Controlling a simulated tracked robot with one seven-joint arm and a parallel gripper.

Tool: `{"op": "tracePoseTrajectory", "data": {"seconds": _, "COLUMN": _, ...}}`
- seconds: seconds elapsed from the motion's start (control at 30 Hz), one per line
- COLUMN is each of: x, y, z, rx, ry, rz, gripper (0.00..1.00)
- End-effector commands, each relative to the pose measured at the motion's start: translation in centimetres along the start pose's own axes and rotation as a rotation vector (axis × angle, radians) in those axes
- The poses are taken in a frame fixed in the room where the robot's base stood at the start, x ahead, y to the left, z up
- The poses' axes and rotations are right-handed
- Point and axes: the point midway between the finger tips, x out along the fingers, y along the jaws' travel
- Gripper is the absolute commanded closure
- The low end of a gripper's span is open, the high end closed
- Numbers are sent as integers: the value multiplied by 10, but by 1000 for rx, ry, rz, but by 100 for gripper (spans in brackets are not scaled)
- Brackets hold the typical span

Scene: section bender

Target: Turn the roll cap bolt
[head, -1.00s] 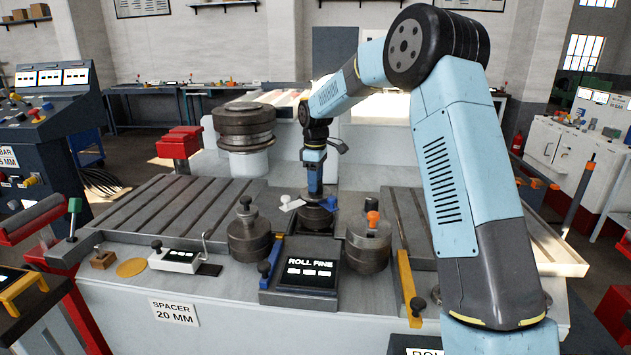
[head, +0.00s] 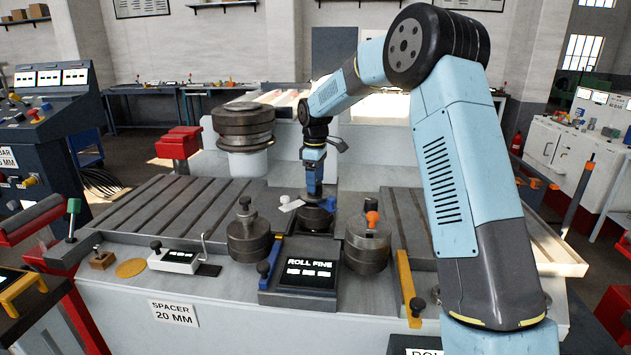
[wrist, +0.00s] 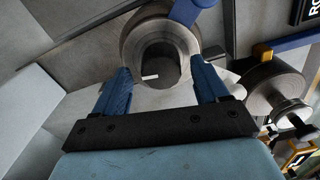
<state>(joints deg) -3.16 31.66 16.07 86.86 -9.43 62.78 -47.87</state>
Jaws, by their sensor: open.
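The middle roll (head: 316,217) stands upright behind the ROLL FINE panel, with a blue handle and a white lever at its top. In the wrist view its round grey cap (wrist: 133,42) shows from above, with a dark round bolt (wrist: 160,66) at its centre and a small white mark beside it. My gripper (head: 313,194) points down over this roll. In the wrist view my gripper (wrist: 161,84) is open, with one blue finger on each side of the bolt. I cannot tell whether the fingers touch it. In the head view the bolt is hidden by my gripper.
Side rolls stand at left (head: 248,238) and right (head: 368,247), close to the middle roll. The ROLL FINE panel (head: 308,265) sits in front. A large stacked roll (head: 244,128) stands behind left. The slotted bed (head: 165,207) is mostly bare.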

Motion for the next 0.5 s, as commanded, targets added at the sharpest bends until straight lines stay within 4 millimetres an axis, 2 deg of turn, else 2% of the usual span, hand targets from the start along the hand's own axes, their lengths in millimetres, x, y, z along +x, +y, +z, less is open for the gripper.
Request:
{"op": "tracePoseTrajectory", "data": {"seconds": 0.17, "x": -25, "y": 0, "z": 0, "rx": 0, "ry": 1, "rz": 2, "gripper": 27}}
{"op": "tracePoseTrajectory", "data": {"seconds": 0.5, "x": -92, "y": 1, "z": 0, "rx": 0, "ry": 1, "rz": 2, "gripper": 27}}
